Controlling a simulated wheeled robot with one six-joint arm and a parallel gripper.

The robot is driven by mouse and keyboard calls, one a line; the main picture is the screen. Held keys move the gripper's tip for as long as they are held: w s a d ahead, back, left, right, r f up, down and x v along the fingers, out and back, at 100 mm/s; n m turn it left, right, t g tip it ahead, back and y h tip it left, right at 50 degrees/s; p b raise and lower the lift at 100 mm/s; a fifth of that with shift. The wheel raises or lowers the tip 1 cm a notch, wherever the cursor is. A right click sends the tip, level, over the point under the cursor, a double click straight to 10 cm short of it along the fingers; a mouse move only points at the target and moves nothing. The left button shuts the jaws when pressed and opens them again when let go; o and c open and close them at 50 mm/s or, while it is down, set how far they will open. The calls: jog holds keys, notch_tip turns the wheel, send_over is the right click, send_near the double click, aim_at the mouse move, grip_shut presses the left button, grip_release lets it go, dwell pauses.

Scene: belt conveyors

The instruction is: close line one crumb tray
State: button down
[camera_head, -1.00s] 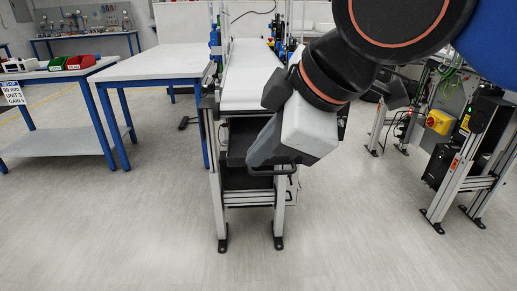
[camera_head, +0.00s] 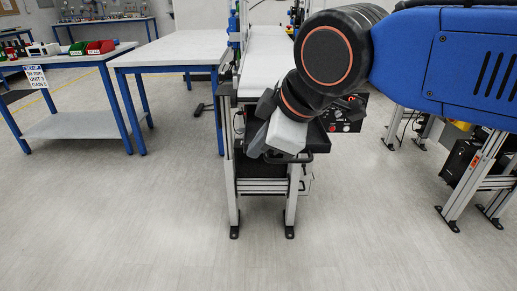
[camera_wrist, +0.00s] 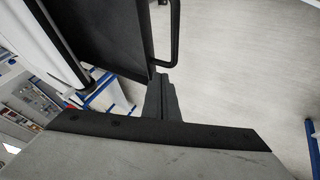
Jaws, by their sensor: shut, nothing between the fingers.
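The crumb tray (camera_head: 318,140) is a black drawer at the near end of the white belt conveyor, in the head view. It appears to stick out toward me, with a dark handle at its front; my gripper covers part of it. In the wrist view a dark tray panel (camera_wrist: 108,35) with a bar handle (camera_wrist: 174,35) fills the upper left. My gripper (camera_head: 257,145) is in front of the tray's left part. In the wrist view my gripper's fingers (camera_wrist: 163,100) are together and empty, close to the handle's end. I cannot tell whether they touch it.
The white belt (camera_head: 268,55) runs away on an aluminium frame. A control box (camera_head: 347,115) is at its right. A white table (camera_head: 175,50) stands close on the left, another conveyor stand (camera_head: 470,190) at right. The floor in front is clear.

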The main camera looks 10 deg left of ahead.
aim_at(252, 125)
dwell(0.3)
jog(key=w+a, duration=0.1)
jog(key=w, duration=0.3)
jog(key=w+a, duration=0.1)
jog(key=w, duration=0.3)
jog(key=w+a, duration=0.1)
jog(key=w, duration=0.3)
jog(key=shift+w, duration=0.15)
